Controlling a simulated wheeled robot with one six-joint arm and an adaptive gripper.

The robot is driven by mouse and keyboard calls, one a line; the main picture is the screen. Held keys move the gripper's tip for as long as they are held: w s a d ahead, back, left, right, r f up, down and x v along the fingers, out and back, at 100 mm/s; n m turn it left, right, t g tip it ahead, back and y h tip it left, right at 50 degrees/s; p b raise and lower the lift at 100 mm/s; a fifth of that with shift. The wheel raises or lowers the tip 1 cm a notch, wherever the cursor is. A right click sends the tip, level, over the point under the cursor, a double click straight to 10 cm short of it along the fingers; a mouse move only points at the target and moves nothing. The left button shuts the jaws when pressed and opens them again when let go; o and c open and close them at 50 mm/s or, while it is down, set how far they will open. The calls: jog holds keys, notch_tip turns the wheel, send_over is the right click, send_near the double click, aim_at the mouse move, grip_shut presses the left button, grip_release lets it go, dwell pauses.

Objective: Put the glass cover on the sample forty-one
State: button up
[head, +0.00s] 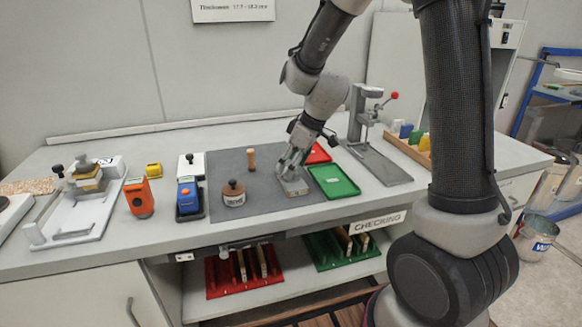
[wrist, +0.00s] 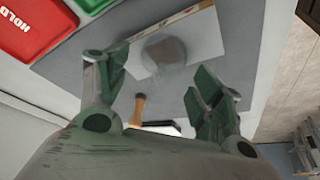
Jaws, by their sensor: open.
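My gripper (head: 291,168) is low over the front right of the grey mat, above a small pale panel (head: 294,187). In the wrist view its two green fingers (wrist: 158,92) are spread wide with nothing held between them. Beyond the fingertips a white panel (wrist: 200,40) with a yellowish, marked edge lies on the mat. A blurry grey, see-through round patch (wrist: 166,50) shows over the panel; it may be the glass cover, but I cannot tell whether it rests on the panel. No number forty-one is readable.
The grey mat (head: 222,170) holds a wooden-handled tool (head: 251,160) and a round knobbed weight (head: 233,194). A green tray (head: 334,181) and a red tray (head: 318,153) lie right of my gripper. A lever press (head: 362,112) stands behind. Orange (head: 139,197) and blue (head: 188,195) devices stand left.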

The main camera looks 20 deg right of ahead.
jog(key=v, duration=1)
jog(key=s+d+r+m+h, duration=0.1)
jog(key=s+d+r+m, duration=0.1)
jog(key=s, duration=0.6)
jog(key=s+d+r+m+h, duration=0.1)
jog(key=s+d+r+m, duration=0.1)
jog(key=s+d+m, duration=0.2)
jog(key=s+d+r+m+t+h, duration=0.1)
jog(key=s+d, duration=0.4)
jog(key=s, duration=0.6)
jog(key=shift+s+d+r+m, duration=0.4)
jog(key=shift+r+m, duration=0.1)
jog(key=shift+m, duration=0.7)
